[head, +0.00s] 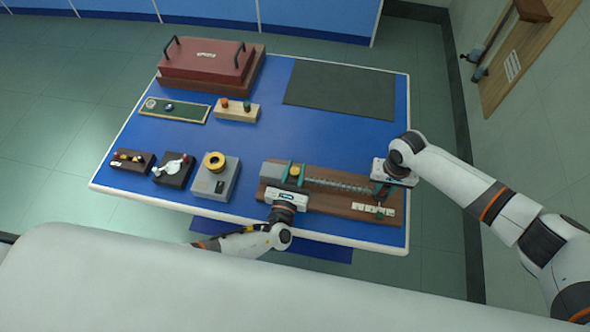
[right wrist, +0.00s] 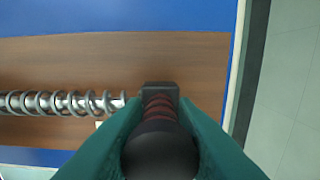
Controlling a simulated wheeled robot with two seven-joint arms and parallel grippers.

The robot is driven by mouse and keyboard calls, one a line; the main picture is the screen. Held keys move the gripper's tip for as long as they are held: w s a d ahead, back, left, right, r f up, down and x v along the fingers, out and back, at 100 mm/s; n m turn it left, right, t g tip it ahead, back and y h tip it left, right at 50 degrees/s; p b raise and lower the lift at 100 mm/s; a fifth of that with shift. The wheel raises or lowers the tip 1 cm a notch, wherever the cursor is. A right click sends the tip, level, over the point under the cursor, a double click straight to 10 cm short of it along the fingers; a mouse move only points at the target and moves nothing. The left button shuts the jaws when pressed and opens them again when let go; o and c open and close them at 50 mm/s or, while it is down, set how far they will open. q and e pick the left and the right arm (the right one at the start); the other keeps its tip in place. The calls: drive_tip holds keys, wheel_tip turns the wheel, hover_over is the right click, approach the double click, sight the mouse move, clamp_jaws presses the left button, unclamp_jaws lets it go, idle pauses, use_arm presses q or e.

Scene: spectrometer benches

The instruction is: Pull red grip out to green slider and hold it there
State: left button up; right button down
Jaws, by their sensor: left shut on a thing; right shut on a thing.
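A brown wooden board (head: 340,211) at the front right of the table carries a long coil spring (head: 338,185), stretched between a grey block (head: 272,171) and the red grip. The red grip (right wrist: 158,105) is ribbed, with a dark end, and shows between my right fingers in the right wrist view. My right gripper (head: 381,191) is shut on it at the spring's right end. My left gripper (head: 294,174) is shut on the yellow-topped part (head: 295,170) at the spring's left end. The green slider (head: 379,212) appears beside a pale scale (head: 362,208), just in front of the right gripper.
A grey box with a yellow ring (head: 215,178) and two small dark fixtures (head: 174,170) stand left of the board. A red case (head: 207,62), a green tray (head: 175,110) and a wooden block (head: 236,110) are behind. A dark mat (head: 340,90) lies bare at back right.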

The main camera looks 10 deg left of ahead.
use_arm(q)
drive_tip(key=shift+a+m+h, duration=0.1)
drive_tip(key=shift+m+h, duration=0.5)
drive_tip(key=shift+h, duration=0.6)
drive_tip(key=o, duration=1)
drive_tip(key=shift+c, duration=0.2)
drive_tip(key=shift+s, duration=0.1)
drive_tip(key=s, duration=0.4)
drive_tip(key=s+a, duration=0.1)
drive_tip(key=s, duration=0.2)
drive_tip(key=s+a, duration=0.1)
drive_tip(key=s, duration=0.3)
drive_tip(key=shift+s+a, duration=0.2)
drive_tip(key=shift+s, duration=0.15)
